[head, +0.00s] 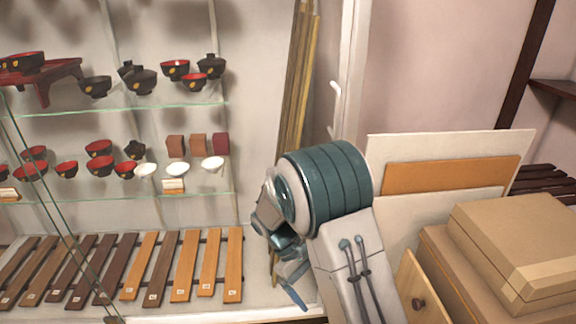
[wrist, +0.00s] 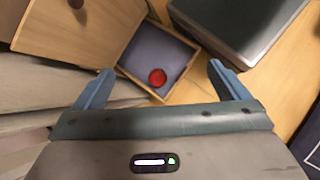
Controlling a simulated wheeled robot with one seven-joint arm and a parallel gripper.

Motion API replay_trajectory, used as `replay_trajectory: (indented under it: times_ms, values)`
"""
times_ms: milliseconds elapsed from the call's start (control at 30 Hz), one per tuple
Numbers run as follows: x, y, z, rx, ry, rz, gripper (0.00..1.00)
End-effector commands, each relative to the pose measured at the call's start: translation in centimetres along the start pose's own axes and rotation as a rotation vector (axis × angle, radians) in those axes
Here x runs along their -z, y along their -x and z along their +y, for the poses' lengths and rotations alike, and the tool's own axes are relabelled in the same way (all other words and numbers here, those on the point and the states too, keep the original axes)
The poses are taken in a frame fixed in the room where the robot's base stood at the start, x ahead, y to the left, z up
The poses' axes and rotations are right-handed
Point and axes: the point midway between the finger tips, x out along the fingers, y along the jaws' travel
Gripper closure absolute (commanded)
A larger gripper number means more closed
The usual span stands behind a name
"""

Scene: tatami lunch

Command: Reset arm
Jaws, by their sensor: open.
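My gripper (head: 288,284) hangs at the lower middle of the head view, below the teal-banded joint of my arm. In the wrist view, its two blue fingers stand wide apart (wrist: 161,67) with nothing held between them. Beyond the fingers is a small open-topped wooden drawer or tray (wrist: 180,45) with a grey inside. A round red thing (wrist: 157,77) lies in it, near its lower edge. The gripper appears apart from both. I cannot tell the exact distance.
A glass-fronted display case (head: 120,105) with bowls and wooden slats fills the left. Cardboard boxes (head: 515,235) and upright boards (head: 450,178) stand at the right. A wooden front with a round knob (head: 418,303) is close to my arm. A dark box (wrist: 235,20) lies beside the drawer.

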Motion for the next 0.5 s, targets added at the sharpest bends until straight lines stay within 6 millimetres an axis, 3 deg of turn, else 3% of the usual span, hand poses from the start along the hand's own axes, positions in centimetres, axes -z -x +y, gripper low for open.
replay_trajectory:
  times_ms: [33,100,500]
  values:
    - [-2.6,2.1,0.8,0.027,-0.037,0.041,0.05]
    - [-5.0,3.7,1.5,0.061,-0.083,0.090,0.05]
    - [-18.7,11.3,3.5,0.222,-0.355,0.376,0.05]
